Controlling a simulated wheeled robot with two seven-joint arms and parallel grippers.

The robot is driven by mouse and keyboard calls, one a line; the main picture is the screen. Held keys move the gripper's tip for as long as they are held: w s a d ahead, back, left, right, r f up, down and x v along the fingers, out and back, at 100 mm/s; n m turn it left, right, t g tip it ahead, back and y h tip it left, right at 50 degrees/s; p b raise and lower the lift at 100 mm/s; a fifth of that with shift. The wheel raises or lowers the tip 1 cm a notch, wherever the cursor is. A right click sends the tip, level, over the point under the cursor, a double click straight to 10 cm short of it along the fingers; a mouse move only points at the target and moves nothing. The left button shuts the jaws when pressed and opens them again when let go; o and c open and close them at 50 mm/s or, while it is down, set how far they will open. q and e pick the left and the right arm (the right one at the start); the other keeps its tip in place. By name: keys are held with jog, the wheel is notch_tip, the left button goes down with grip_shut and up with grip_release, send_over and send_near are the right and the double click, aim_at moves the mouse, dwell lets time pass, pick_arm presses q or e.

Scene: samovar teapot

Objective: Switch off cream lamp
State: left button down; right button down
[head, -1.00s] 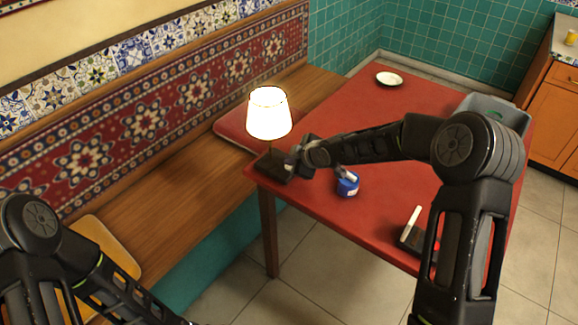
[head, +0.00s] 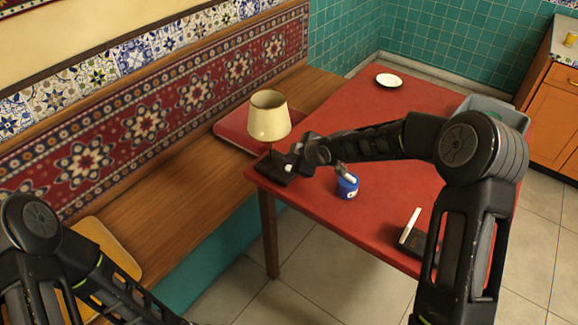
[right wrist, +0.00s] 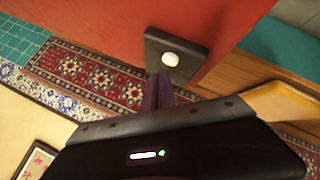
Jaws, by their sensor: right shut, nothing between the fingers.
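The cream lamp (head: 269,117) stands at the near left corner of the red table, its shade unlit. Its dark square base (head: 270,168) carries a round white button, which shows in the right wrist view (right wrist: 170,59). My right gripper (head: 291,167) is at the base's right side, partly hiding it. In the right wrist view its shut, empty fingers (right wrist: 160,88) point at the base, just short of the button; I cannot tell whether they touch it. My left arm shows at the lower left, its gripper outside the picture.
A blue jar (head: 347,187) stands close under my right forearm. A black box with a white upright piece (head: 412,226), a grey bin (head: 490,110) and a white plate (head: 389,80) are on the red table (head: 350,110). A wooden bench (head: 165,215) runs along the left wall.

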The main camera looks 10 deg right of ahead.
notch_tip(320, 180, up, 6)
jog(key=p, duration=0.3)
jog(key=shift+p, duration=0.4)
jog(key=shift+f, duration=0.15)
jog(key=shift+m+g+y, duration=0.4)
jog(key=shift+m+g, duration=0.3)
jog(key=shift+m, duration=0.2)
jog(key=s+a+f, duration=0.1)
jog(key=f, duration=0.1)
jog(key=s+a+f, duration=0.1)
jog(key=s+f, duration=0.1)
jog(key=s+a+f, duration=0.1)
jog(key=f, duration=0.1)
jog(key=shift+s+a, duration=0.15)
jog(key=shift+s, duration=0.15)
jog(key=s+a+f+m+g, duration=0.2)
jog(key=s+a+f+m, duration=0.25)
jog(key=s+f, duration=0.55)
jog(key=s+a+f+m+g, duration=0.1)
jog(key=s+f+m, duration=0.2)
jog(key=s, duration=0.5)
jog(key=s+f+m+g, duration=0.2)
jog(key=s+f, duration=0.1)
jog(key=s, duration=0.6)
jog(key=s+a+f+m+g, duration=0.1)
jog(key=s+f+m, duration=0.2)
jog(key=s, duration=0.6)
jog(key=shift+a+f+m+g, duration=0.15)
jog(key=shift+a+m+g, duration=0.15)
jog(key=shift+a+m, duration=0.05)
